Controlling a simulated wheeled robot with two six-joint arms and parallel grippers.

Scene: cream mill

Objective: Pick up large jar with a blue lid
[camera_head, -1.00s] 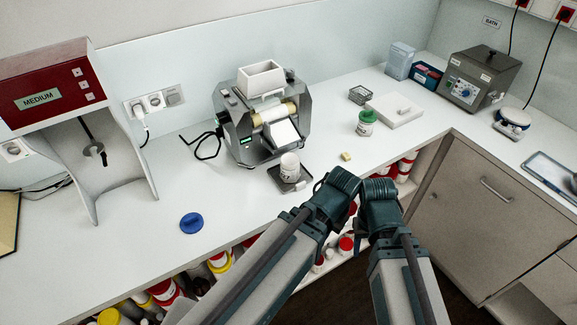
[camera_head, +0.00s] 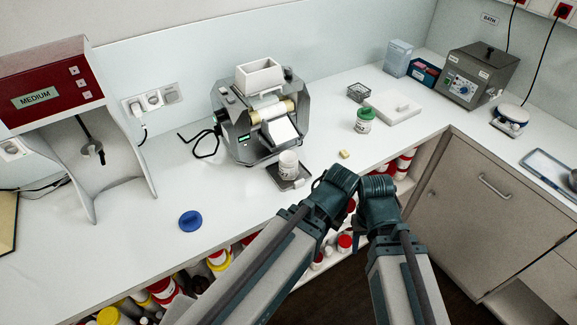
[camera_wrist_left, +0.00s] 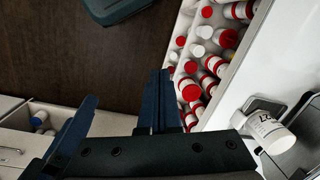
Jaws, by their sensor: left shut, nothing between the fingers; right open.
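A white jar (camera_head: 289,163) stands upright on a small dark tray (camera_head: 293,184) in front of the mill; no blue lid shows on it. It also shows in the left wrist view (camera_wrist_left: 272,132), at the right. A blue round lid-like disc (camera_head: 190,221) lies flat on the counter to the left. My left gripper (camera_head: 337,182) is at the counter's front edge, right of the jar and apart from it; it is shut and empty. Its fingers show in the left wrist view (camera_wrist_left: 123,92). My right gripper (camera_head: 378,187) is beside it, open; its fingertips are mostly hidden.
The mill (camera_head: 262,118) stands behind the jar. A green-lidded jar (camera_head: 363,121) and a small yellow block (camera_head: 344,154) are to the right. A red-topped MEDIUM machine (camera_head: 48,82) is at left. Shelves of jars (camera_wrist_left: 205,62) lie below the counter. The counter around the blue disc is clear.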

